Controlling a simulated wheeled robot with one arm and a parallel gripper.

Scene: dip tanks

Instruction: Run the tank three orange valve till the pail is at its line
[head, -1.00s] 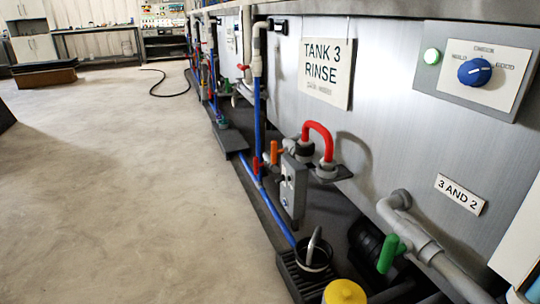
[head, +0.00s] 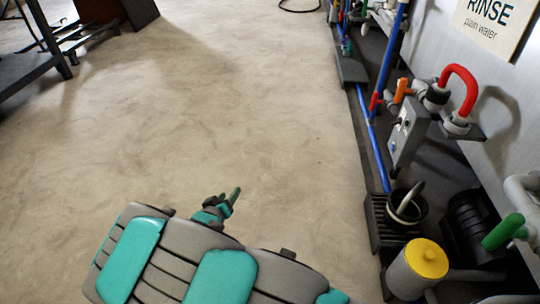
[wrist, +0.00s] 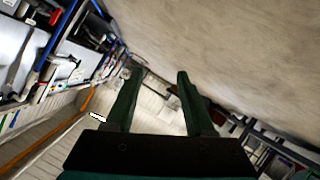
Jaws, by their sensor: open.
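The orange valve (head: 402,90) shows at the right in the head view, its short handle upright beside a red hooped pipe and above a grey box. A dark round pail (head: 397,218) sits on a black grate below it, with a grey curved piece standing in its mouth. The pail's line and water level cannot be made out. My gripper (head: 232,201) is open and empty over bare floor, well left of the valve and pail. Its dark green fingers stand apart in the wrist view (wrist: 158,75).
A red handle (head: 375,102) on the blue pipe is close left of the orange valve. A yellow-topped canister (head: 427,259) stands in front of the pail. A green handle (head: 503,232) is at the right. A dark bench (head: 30,75) is far left; the floor between is clear.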

